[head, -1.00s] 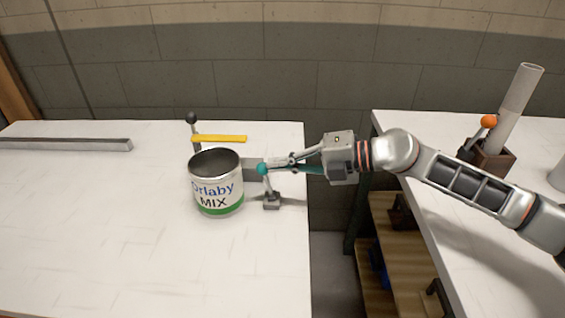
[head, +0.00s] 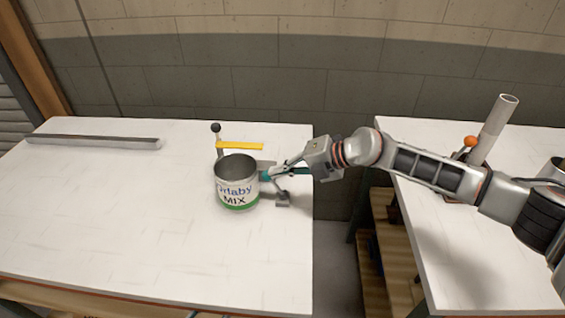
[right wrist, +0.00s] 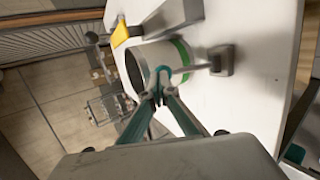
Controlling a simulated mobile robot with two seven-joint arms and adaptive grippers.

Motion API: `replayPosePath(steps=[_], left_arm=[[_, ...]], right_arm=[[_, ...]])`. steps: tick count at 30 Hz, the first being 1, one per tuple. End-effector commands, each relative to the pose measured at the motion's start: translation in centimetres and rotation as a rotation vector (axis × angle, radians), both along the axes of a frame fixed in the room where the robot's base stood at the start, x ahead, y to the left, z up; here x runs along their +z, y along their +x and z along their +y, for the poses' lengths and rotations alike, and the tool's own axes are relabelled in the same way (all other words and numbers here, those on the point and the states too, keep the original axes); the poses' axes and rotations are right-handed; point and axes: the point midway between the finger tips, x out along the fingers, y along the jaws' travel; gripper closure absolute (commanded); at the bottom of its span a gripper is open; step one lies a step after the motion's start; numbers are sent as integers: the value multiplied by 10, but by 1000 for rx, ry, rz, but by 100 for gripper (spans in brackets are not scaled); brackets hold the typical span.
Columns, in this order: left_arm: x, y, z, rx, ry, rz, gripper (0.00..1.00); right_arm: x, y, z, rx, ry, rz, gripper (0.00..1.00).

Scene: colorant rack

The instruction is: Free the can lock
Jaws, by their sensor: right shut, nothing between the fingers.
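The can (head: 237,188) is a grey open-topped tin with a white "Orlaby MIX" label and a green bottom band. It stands upright on the white table. To its right is a lever on a small grey base (head: 283,200), with a teal knob (head: 265,176) leaning against or very close to the can's side. My right gripper (head: 273,174) is shut and empty, its fingertips at the knob, seemingly touching it. In the right wrist view the gripper's fingertips (right wrist: 157,96) are close together beside the can (right wrist: 148,62), with the lever base (right wrist: 222,61) to the right. My left gripper is out of view.
Behind the can stand a black-knobbed lever (head: 216,128) and a yellow bar (head: 240,146). A long grey rail (head: 92,140) lies at the back left. The right table (head: 440,240) holds a tall tube (head: 497,128) and an orange-knobbed lever (head: 470,142). The left table's front is clear.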

Motion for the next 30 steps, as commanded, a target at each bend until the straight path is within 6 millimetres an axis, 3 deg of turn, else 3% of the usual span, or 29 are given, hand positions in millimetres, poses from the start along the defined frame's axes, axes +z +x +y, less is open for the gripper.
replayPosePath(steps=[17, 30], left_arm=[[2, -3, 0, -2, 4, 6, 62], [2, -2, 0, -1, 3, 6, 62]], right_arm=[[1, -1, 0, -1, 1, -1, 100], [42, -15, -66, -2, 0, 0, 100]])
